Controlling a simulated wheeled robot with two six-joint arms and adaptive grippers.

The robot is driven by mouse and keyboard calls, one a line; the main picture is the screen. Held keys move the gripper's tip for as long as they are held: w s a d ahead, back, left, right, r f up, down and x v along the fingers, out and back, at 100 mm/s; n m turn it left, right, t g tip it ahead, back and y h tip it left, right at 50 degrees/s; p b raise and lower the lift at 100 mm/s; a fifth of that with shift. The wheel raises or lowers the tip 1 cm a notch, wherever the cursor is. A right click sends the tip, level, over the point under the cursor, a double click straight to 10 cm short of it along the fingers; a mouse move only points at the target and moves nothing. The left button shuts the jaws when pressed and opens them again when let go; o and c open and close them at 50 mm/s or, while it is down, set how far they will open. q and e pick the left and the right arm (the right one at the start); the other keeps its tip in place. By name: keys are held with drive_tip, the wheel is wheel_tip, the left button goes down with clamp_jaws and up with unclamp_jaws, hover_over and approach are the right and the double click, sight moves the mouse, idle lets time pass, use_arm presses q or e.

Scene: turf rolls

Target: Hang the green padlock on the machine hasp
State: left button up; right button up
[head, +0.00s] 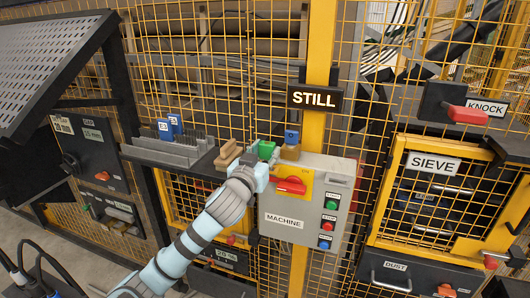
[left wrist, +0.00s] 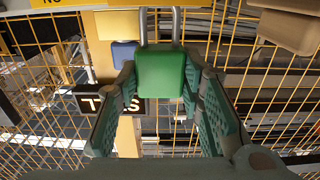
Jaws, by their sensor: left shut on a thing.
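The green padlock (head: 266,150) is held in my left gripper (head: 261,163), just above and left of the grey MACHINE box (head: 283,222). In the left wrist view the green padlock (left wrist: 161,75) sits between the two fingers, its grey shackle pointing to the top of the picture. The MACHINE box carries a yellow plate with a red rotary handle (head: 291,185). I cannot make out the hasp itself, and the padlock is apart from the red handle. My right gripper is not in view.
A blue padlock (head: 291,137) stands on a tan block right of my gripper. Wooden blocks (head: 228,154) and a rack with blue tags (head: 170,127) are on the shelf to the left. A yellow post with a STILL sign (head: 315,98) and mesh fence rise behind.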

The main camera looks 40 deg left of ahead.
sight(267, 160)
use_arm(q)
drive_tip(key=shift+f+b, duration=1.05)
drive_tip(key=shift+f, duration=0.45)
drive_tip(key=o, duration=1.3)
drive_tip(key=v, duration=0.7)
drive_tip(key=shift+s, duration=0.35)
drive_tip(key=shift+w+d, duration=0.1)
drive_tip(key=shift+w, duration=0.05)
